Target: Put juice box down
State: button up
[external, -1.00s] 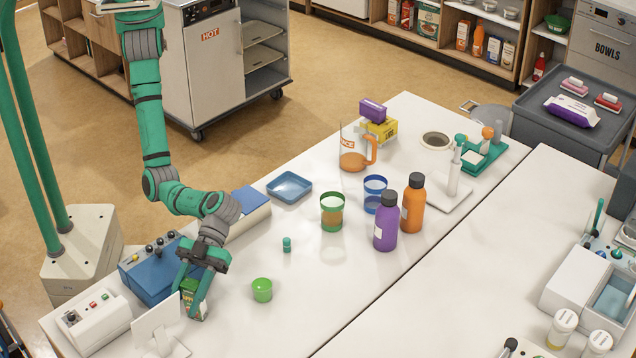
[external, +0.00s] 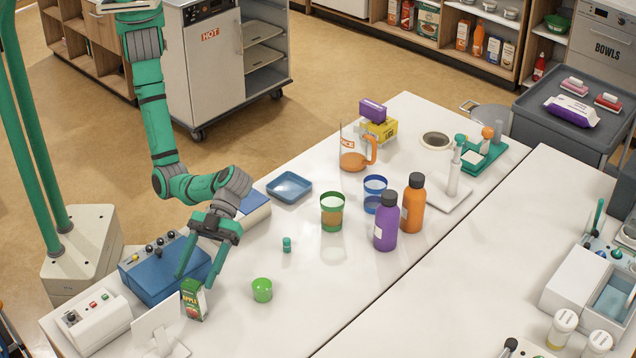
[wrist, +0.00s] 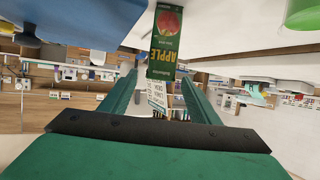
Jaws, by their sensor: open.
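The juice box (external: 193,300) is a small green carton with an apple label. It stands upright on the white table, left of the green cup. In the wrist view the juice box (wrist: 165,45) shows beyond the fingers, with its label upside down. My gripper (external: 195,281) is open, its green fingers apart, above and behind the box. In the wrist view my gripper (wrist: 155,92) shows a finger on each side, with the box past the tips. I cannot tell whether a fingertip still touches it.
A small teal bottle (external: 287,244) stands farther back. The table (external: 290,325) is clear at front right.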

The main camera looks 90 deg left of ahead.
jog(key=shift+v, duration=2.2)
